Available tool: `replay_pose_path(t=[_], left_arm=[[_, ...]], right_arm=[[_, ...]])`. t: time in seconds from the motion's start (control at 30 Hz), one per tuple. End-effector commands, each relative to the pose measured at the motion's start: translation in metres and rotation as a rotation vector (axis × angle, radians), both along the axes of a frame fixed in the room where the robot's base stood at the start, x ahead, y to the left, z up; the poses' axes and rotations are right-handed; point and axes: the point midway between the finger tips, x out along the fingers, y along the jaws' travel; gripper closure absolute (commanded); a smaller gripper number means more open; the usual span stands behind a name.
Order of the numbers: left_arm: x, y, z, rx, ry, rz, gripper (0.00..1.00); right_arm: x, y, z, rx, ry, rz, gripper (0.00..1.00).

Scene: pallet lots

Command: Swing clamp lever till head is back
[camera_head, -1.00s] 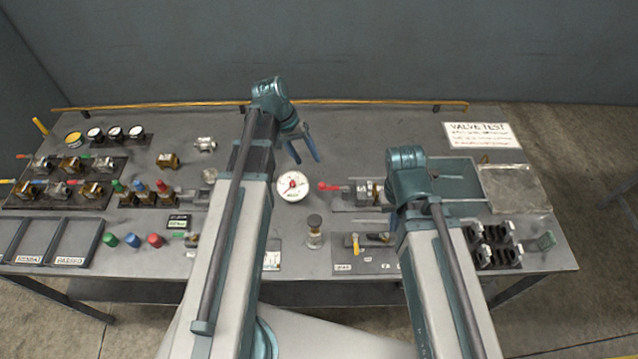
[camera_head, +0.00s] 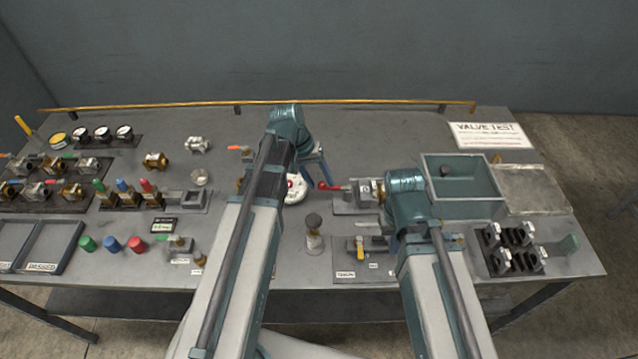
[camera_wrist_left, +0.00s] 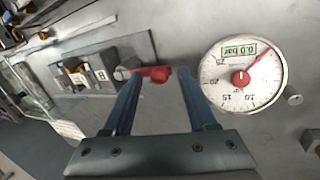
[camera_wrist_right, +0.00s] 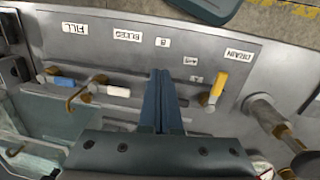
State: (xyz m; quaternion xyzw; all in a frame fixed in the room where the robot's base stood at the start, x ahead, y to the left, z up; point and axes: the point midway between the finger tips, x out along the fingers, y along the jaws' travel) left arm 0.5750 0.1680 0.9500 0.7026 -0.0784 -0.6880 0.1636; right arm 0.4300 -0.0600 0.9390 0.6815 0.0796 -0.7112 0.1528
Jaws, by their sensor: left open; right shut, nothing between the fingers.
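The clamp's red lever (camera_head: 328,186) points left from the grey clamp fixture (camera_head: 350,207) in the head view. In the left wrist view the red lever (camera_wrist_left: 154,73) shows between the fingertips, beside the clamp body (camera_wrist_left: 92,72). My left gripper (camera_head: 318,172) is open, with its blue fingers spread either side of the lever end; I cannot tell whether they touch it. The clamp head's exact position is unclear, partly hidden by my right arm. My right gripper (camera_wrist_right: 163,75) is shut and empty over the labelled valve panel (camera_wrist_right: 190,50).
A round white gauge (camera_wrist_left: 243,76) reading 0.0 bar lies close to my left fingers. The panel has blue (camera_wrist_right: 62,82), white (camera_wrist_right: 118,92) and yellow (camera_wrist_right: 217,88) handles. A dark-topped post (camera_head: 313,232) stands in front. A green-grey bin (camera_head: 484,198) is at right.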

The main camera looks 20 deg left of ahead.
Motion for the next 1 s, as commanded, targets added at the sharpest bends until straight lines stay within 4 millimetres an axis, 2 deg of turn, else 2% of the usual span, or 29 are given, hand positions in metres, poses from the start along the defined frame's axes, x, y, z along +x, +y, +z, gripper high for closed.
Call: replay_pose_path(t=[0.17,0.4,0.47,0.5,1.0], left_arm=[[0.0,0.0,0.0009,0.0,0.0,0.0,0.44],[0.0002,-0.0004,0.0009,-0.001,0.0,0.0,0.87],[0.0002,-0.0006,0.001,-0.002,-0.001,-0.001,0.98],[0.0002,-0.0007,0.001,-0.002,-0.001,-0.001,1.0],[0.0003,-0.0021,0.0013,-0.005,-0.001,-0.002,1.0]], right_arm=[[0.0,0.0,0.0009,0.0,0.0,0.0,1.0],[0.0001,0.0,0.0008,0.0,0.0,0.0,1.0],[0.0001,0.0,0.0008,0.0,0.0,0.0,1.0],[0.0001,0.0,0.0008,0.0,0.0,0.0,1.0],[0.0,0.0,0.0009,0.0,0.0,0.0,1.0]])
